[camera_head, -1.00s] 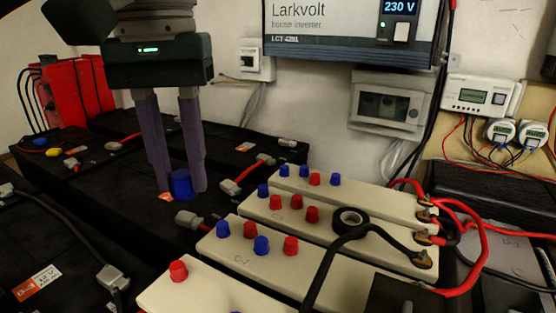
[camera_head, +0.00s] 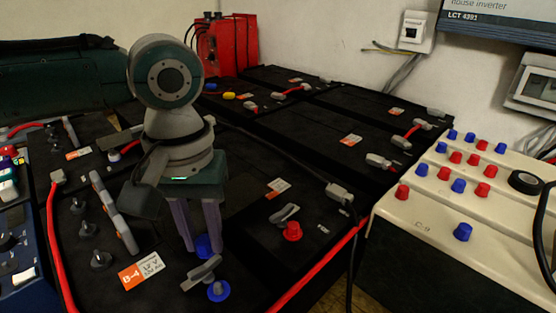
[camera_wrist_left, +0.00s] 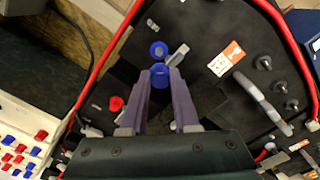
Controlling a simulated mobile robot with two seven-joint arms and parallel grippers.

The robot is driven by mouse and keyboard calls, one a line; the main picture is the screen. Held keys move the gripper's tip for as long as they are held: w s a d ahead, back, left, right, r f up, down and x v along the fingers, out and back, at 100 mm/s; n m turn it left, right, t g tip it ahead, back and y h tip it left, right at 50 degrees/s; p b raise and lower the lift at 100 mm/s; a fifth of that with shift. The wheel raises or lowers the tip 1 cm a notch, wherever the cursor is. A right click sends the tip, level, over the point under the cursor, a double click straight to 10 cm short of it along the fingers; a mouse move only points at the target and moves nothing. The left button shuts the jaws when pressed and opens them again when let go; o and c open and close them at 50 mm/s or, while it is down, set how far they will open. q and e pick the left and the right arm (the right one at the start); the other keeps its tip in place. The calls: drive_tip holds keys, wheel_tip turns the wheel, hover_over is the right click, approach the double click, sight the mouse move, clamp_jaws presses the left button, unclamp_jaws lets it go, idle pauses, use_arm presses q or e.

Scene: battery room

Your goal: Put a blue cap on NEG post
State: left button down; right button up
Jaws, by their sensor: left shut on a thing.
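My left gripper (camera_head: 205,243) is shut on a blue cap (camera_head: 204,246), held between its fingertips above a black battery (camera_head: 258,240). The cap also shows between the fingers in the left wrist view (camera_wrist_left: 160,76). Just in front of it in the head view is a blue round piece (camera_head: 218,291), which looks like the NEG post with its blue ring, beside a grey lug (camera_head: 203,272). The height gap is hard to tell. My right gripper is not in view.
A red round piece (camera_head: 292,231) sits on the same battery. Red cable (camera_head: 318,264) runs along its right edge. Grey knobs and a bar (camera_head: 114,213) stand at left.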

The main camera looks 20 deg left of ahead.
sight(217, 285)
use_arm(q)
drive_tip(key=shift+f, duration=0.2)
drive_tip(key=shift+w+d+f+b, duration=0.1)
drive_tip(key=shift+f+b, duration=0.55)
drive_tip(key=shift+b, duration=0.35)
wheel_tip(217, 285, down, 4)
drive_tip(key=b, duration=0.5)
drive_tip(key=shift+f, duration=1.15)
drive_tip(key=shift+p, duration=1.05)
drive_tip(key=shift+f, duration=0.5)
drive_tip(key=shift+f, duration=0.6)
idle(0.8)
